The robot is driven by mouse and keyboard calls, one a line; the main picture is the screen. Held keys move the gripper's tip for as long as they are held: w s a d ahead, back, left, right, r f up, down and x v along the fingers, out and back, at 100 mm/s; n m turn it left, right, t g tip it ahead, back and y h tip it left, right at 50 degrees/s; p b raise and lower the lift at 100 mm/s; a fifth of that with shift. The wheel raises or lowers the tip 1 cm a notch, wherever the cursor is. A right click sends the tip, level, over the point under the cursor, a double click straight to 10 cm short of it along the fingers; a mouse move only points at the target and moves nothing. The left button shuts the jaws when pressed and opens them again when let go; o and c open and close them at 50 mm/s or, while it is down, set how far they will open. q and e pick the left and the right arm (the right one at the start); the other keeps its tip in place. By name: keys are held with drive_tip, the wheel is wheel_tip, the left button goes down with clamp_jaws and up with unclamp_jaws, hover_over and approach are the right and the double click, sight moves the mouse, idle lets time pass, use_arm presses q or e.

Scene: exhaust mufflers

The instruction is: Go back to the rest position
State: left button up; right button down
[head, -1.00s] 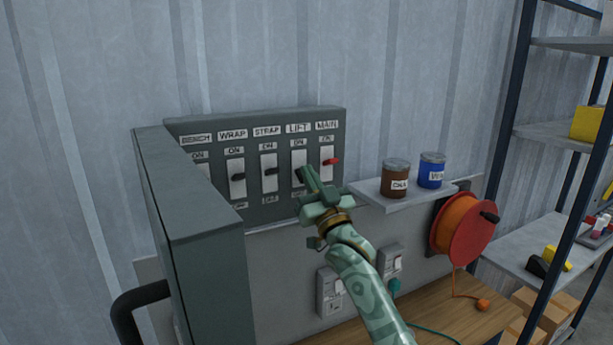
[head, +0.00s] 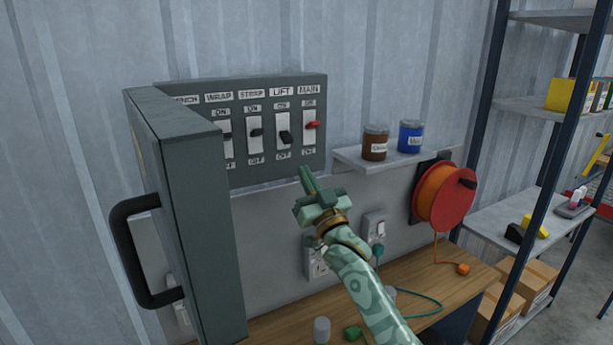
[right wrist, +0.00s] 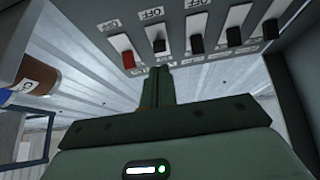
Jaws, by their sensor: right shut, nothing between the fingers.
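My right gripper (head: 306,178) is shut and empty. It is raised just below the grey switch panel (head: 292,165), under the LIFT and MAIN switches and apart from them. In the right wrist view my right gripper (right wrist: 162,75) shows its fingers together below the row of switches. The MAIN switch (head: 311,125) has a red lever, set high. The LIFT switch (head: 284,137) has a black lever that sits lower than the levers beside it. The STRAP switch (head: 256,132) has a black lever. My left gripper does not show.
The panel's open door (head: 205,220) with a black handle (head: 125,250) stands at the left. A shelf (head: 395,162) holds a brown jar (head: 375,145) and a blue jar (head: 411,138). An orange-red cable reel (head: 446,195) hangs right. A wooden bench (head: 440,290) lies below; metal racking (head: 490,125) stands right.

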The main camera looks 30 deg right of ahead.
idle(0.3)
wheel_tip(320, 180, down, 27)
drive_tip(key=s+a+g+b, duration=0.1)
drive_tip(key=g+b, duration=0.1)
drive_tip(key=g, duration=0.4)
drive_tip(key=s+a+f+n+g+b, duration=0.1)
drive_tip(key=s+f+g, duration=0.35)
drive_tip(key=f, duration=0.75)
drive_tip(key=s+a+f+g, duration=0.1)
drive_tip(key=s+f, duration=0.7)
drive_tip(key=f, duration=0.4)
drive_tip(key=s+a+f+n+g+b, duration=0.2)
drive_tip(key=s+f+g, duration=0.5)
drive_tip(key=s+f, duration=1.35)
drive_tip(key=s+f+g, duration=0.2)
drive_tip(key=s, duration=1.1)
drive_tip(key=s+a+f+g+b, duration=0.1)
drive_tip(key=s+f+g, duration=0.2)
drive_tip(key=s, duration=1)
drive_tip(key=shift+n, duration=0.4)
